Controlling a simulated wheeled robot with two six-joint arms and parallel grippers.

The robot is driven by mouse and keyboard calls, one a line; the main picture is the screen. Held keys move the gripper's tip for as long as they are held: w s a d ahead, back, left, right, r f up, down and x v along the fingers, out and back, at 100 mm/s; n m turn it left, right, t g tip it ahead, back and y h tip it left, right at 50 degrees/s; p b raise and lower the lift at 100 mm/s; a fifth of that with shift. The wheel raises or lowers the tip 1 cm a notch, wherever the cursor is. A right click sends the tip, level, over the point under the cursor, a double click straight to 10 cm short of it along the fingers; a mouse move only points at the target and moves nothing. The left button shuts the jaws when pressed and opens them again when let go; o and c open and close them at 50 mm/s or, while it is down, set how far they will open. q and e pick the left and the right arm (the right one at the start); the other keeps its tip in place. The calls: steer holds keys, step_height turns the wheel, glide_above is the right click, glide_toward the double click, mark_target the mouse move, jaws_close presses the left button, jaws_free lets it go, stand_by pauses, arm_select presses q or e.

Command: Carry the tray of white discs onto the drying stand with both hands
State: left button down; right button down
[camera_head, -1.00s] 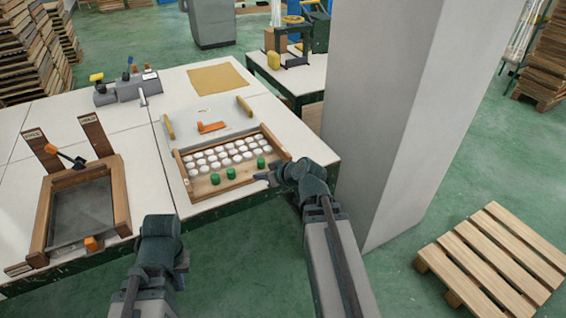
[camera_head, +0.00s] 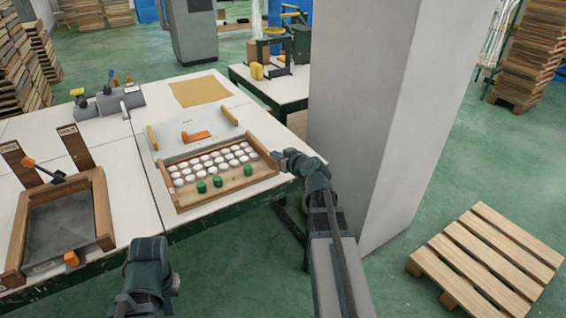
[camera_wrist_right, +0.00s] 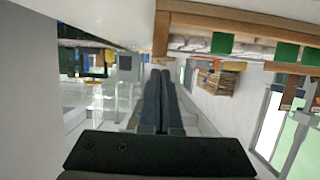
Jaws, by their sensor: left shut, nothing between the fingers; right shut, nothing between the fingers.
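The wooden tray (camera_head: 228,192) holds rows of white discs (camera_head: 213,160) and lies on the white table. Several green pegs (camera_head: 217,181) stand along its front. My right gripper (camera_head: 278,155) is shut and empty beside the tray's right end. In the right wrist view its fingers (camera_wrist_right: 159,75) are together, with the tray's wooden rim (camera_wrist_right: 235,23) at the upper right; I cannot tell whether they touch it. My left gripper (camera_head: 172,284) is shut and empty, low in front of the table, well apart from the tray. I cannot tell which thing is the drying stand.
A wooden frame with a dark panel (camera_head: 65,223) and two upright signs stands left of the tray. An orange piece (camera_head: 196,137) and yellow bars (camera_head: 229,116) lie behind it. A grey pillar (camera_head: 385,120) rises close to the right. A pallet (camera_head: 487,262) lies on the floor.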

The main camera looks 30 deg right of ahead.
mark_target(264, 150)
steer(key=w, duration=0.5)
steer(key=shift+w, duration=0.1)
steer(key=shift+a+f+b, duration=0.1)
steer(key=shift+f+b, duration=0.35)
steer(key=shift+f, duration=0.05)
steer(key=shift+f+b, duration=0.3)
steer(key=shift+b, duration=0.05)
arm_select(q)
steer(key=shift+f, duration=0.8)
arm_select(e)
steer(key=shift+s+a, duration=0.1)
steer(key=shift+s, duration=0.2)
